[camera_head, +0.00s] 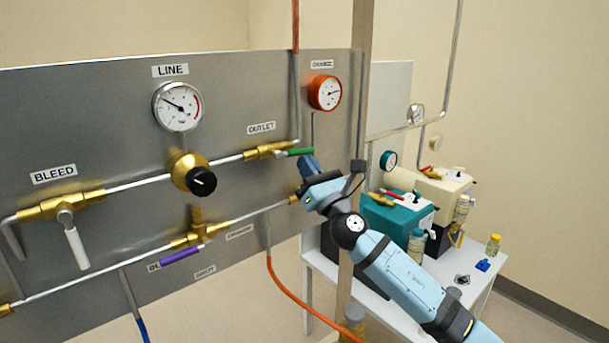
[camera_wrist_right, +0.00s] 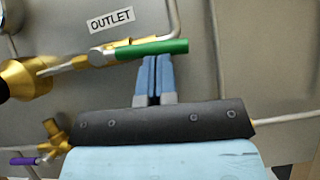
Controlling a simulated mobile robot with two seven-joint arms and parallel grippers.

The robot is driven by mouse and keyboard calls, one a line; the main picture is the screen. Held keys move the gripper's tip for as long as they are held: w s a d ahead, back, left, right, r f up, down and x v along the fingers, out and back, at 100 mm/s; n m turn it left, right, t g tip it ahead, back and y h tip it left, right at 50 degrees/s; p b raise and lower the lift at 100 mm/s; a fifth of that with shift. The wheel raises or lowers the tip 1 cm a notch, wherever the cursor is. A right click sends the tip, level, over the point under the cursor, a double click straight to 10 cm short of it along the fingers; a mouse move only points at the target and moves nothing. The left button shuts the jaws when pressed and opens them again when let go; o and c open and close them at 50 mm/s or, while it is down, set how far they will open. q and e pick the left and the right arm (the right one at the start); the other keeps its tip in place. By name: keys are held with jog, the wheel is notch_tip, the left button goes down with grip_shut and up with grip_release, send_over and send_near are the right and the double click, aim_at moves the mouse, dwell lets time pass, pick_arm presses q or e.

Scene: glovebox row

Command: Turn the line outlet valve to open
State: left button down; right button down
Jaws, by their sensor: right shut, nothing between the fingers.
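The outlet valve has a brass body (camera_head: 268,150) under the OUTLET label (camera_head: 261,128) and a green handle (camera_head: 299,152). The handle points right, roughly in line with the pipe, and tilts slightly. In the right wrist view the green handle (camera_wrist_right: 150,50) runs across above my fingers. My right gripper (camera_head: 307,161) is shut and empty, its blue fingertips (camera_wrist_right: 156,62) just below the handle. I cannot tell whether they touch it. My left gripper is not in view.
A LINE gauge (camera_head: 178,106) and a brass regulator with a black knob (camera_head: 201,181) sit left of the valve. A white-handled bleed valve (camera_head: 77,247) and a purple-handled valve (camera_head: 180,255) are on the panel. A post (camera_head: 361,120) stands close to my right arm.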

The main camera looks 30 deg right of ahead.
jog(key=shift+d+r+n+y, duration=0.1)
jog(key=shift+r+n+y, duration=0.15)
jog(key=shift+n+y, duration=0.65)
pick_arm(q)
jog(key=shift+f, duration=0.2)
